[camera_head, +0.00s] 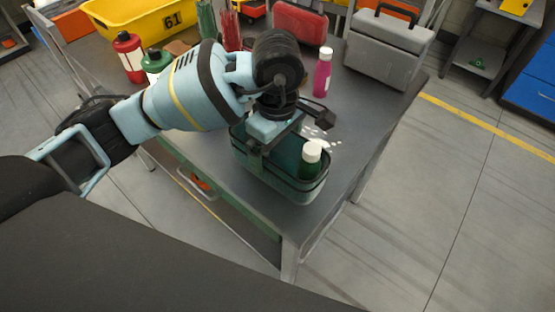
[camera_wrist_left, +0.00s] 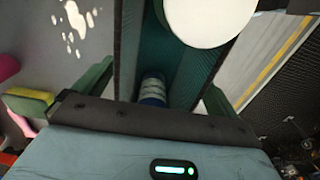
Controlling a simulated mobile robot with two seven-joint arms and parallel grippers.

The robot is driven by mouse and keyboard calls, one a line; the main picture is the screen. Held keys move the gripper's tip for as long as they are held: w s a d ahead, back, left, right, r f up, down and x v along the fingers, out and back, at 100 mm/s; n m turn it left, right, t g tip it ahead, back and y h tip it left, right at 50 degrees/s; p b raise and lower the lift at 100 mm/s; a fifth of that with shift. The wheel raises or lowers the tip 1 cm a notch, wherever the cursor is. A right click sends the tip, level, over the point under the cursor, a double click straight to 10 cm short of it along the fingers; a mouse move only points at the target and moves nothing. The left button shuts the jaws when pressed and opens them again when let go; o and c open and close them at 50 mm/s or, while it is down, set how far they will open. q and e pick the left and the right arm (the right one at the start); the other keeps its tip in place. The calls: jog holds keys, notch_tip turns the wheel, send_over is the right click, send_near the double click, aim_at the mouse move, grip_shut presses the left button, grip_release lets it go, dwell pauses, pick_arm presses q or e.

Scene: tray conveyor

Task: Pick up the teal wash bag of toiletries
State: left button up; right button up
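The teal wash bag (camera_head: 272,180) stands upright and open-topped near the front corner of the grey table in the head view. A dark green bottle with a white cap (camera_head: 311,152) stands in its right end. My left gripper (camera_head: 288,128) is over the bag, pointing down. In the left wrist view its fingers (camera_wrist_left: 160,95) are spread wide, one on each side of the bag (camera_wrist_left: 127,45); contact with the walls is not clear. The white cap (camera_wrist_left: 208,15) and a blue-and-white item (camera_wrist_left: 152,90) show inside the bag. My right gripper is in neither view.
A magenta bottle (camera_head: 323,72) and a grey case (camera_head: 388,48) stand behind the bag. Red (camera_head: 130,57) and green (camera_head: 156,65) bottles and a yellow bin (camera_head: 140,17) are at the back left. The table's right front edge is close to the bag.

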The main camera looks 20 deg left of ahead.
pick_arm(q)
jog(key=c, duration=1.2)
jog(key=shift+r, duration=0.1)
jog(key=s+r, duration=0.2)
jog(key=s, duration=0.6)
jog(key=s+a+r, duration=0.1)
jog(key=s+r, duration=0.2)
jog(key=s, duration=0.5)
jog(key=shift+a+b, duration=0.15)
jog(key=shift+b, duration=0.15)
